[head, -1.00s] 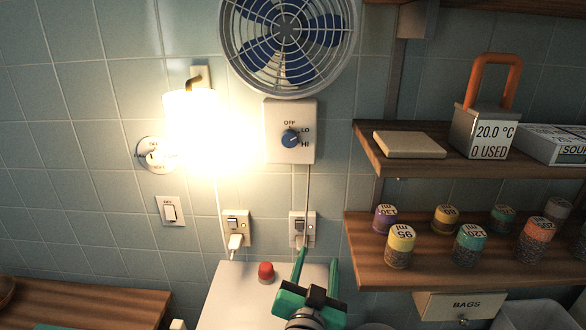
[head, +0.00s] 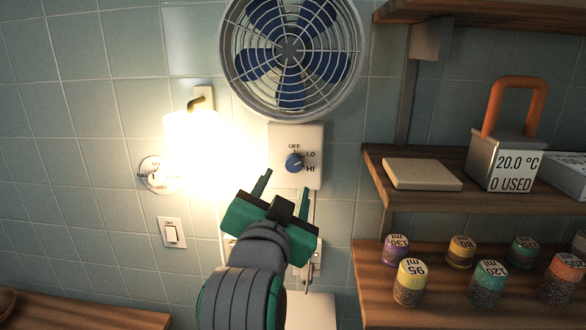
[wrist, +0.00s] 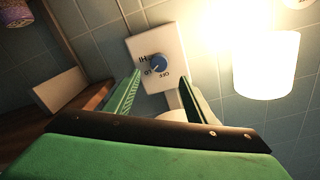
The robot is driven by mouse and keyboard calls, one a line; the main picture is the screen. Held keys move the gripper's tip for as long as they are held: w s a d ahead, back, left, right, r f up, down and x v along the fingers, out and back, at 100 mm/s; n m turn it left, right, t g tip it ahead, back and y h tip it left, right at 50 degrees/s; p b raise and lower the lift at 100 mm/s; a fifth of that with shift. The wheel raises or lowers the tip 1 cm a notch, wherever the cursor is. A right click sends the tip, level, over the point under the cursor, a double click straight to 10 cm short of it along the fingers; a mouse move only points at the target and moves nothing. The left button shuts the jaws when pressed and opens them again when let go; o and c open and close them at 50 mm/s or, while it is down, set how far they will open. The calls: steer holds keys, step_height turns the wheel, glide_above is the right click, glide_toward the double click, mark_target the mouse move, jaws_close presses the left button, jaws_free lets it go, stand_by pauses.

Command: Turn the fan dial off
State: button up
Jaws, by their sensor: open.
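The fan dial (head: 294,162) is a small blue knob on a white wall plate (head: 312,134) marked OFF, LO and HI, below the round fan (head: 290,48). The dial's mark looks turned to the right, on the LO and HI side, away from OFF; I cannot tell exactly which label it meets. My green gripper (head: 286,182) is open and empty just below and in front of the plate. In the wrist view the dial (wrist: 158,63) shows between and beyond the two fingertips (wrist: 160,77), apart from them.
A bright lit lamp (head: 192,140) is on the wall left of the plate. A light switch (head: 172,233) is lower left. Wooden shelves at right hold a beige slab (head: 422,174), a padlock-shaped box (head: 506,160) and several jars (head: 409,282). My gripper partly hides the wall sockets.

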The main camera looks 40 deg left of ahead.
mark_target(293, 166)
steer(key=x, duration=1)
steer(key=shift+d+f, duration=0.15)
steer(key=c, duration=1)
steer(key=shift+c, duration=0.2)
steer(key=shift+n, duration=0.3)
steer(key=n, duration=1.1)
steer(key=shift+n, duration=0.4)
